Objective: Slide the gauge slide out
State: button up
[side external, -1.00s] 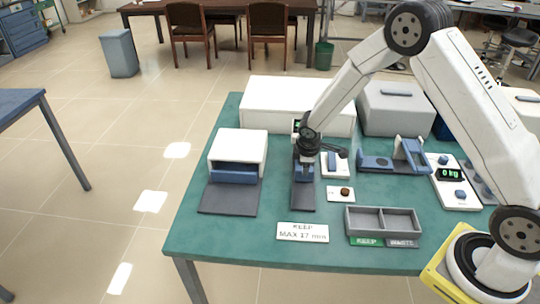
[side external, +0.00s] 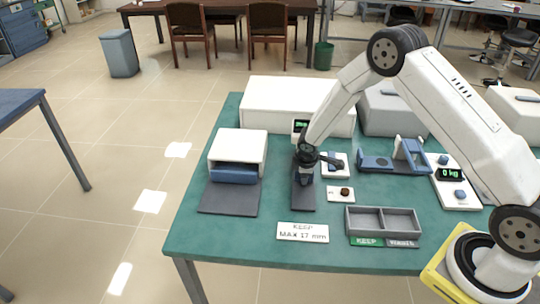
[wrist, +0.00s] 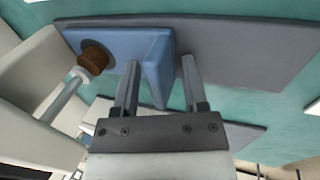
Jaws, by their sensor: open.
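The blue gauge slide (wrist: 115,48) lies on a dark grey base plate (wrist: 235,50) in the wrist view. A brown piece (wrist: 95,56) sits in a round recess in the slide, at the tip of the gauge's metal plunger (wrist: 62,98). A blue upright plate (wrist: 158,70) stands at the slide's outer end. My gripper (wrist: 160,66) is open, with one finger on each side of this plate; contact cannot be told. In the side view my gripper (side external: 304,182) is low over the base plate (side external: 303,203) and hides most of the slide. The gauge display (side external: 300,126) shows behind it.
The furnace-like white box with a blue drawer (side external: 234,173) stands to the left. A white card with a brown piece (side external: 341,194), a grey divided tray (side external: 383,232) and a blue stand (side external: 408,156) are to the right. The sign (side external: 303,232) lies in front.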

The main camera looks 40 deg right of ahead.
aim_at(303, 203)
grip_shut()
jog(key=shift+s+a+r, duration=0.1)
jog(key=shift+a, duration=0.05)
jog(key=shift+s+a, duration=3.45)
jog(key=shift+a, duration=0.2)
jog(key=shift+c, duration=1.2)
grip_release()
jog(key=shift+s, duration=0.1)
